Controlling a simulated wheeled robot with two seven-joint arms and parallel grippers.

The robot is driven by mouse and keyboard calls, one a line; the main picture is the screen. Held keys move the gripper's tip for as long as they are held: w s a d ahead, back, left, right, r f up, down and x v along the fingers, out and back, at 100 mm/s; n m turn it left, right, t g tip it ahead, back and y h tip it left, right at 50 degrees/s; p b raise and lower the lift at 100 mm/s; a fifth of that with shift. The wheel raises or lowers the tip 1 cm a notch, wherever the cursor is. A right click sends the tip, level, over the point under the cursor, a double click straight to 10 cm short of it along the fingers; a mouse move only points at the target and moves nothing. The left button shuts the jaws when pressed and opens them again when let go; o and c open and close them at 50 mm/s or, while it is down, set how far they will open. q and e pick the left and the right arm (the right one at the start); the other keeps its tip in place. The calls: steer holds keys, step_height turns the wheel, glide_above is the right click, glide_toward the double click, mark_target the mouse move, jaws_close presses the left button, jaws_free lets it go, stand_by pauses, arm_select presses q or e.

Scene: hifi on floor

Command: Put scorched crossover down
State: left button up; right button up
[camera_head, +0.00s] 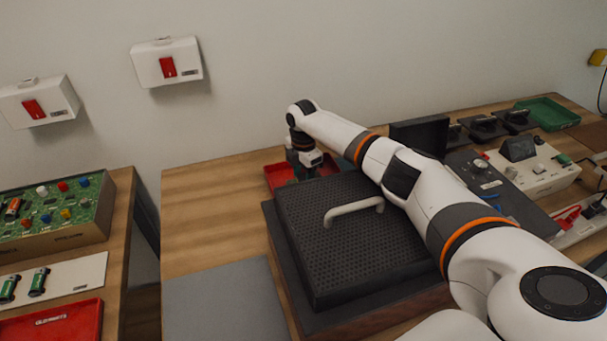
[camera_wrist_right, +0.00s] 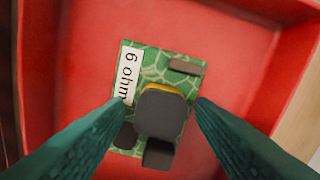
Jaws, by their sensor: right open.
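The crossover (camera_wrist_right: 190,84) is a small green circuit board with a "6 ohm" label and dark components. In the right wrist view it lies on the floor of the red tray (camera_wrist_right: 75,60). My right gripper (camera_wrist_right: 158,106) is open, its two green fingertips apart on either side of the board's dark central component. I cannot tell whether they touch it. In the head view the right gripper (camera_head: 303,171) is down at the red tray (camera_head: 276,176) at the back of the table, and the crossover is hidden there. My left gripper is not in view.
A black perforated panel (camera_head: 310,240) with a pale handle (camera_head: 354,210) stands in front of the tray, under my right arm. A grey mat (camera_head: 225,305) lies bare at front left. Equipment and a green tray (camera_head: 547,113) are at right; another table with a red tray (camera_head: 55,322) is at left.

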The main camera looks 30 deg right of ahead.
mark_target(303, 176)
step_height(303, 176, up, 12)
steer(key=shift+r, duration=0.2)
steer(key=shift+r, duration=0.1)
stand_by(0.6)
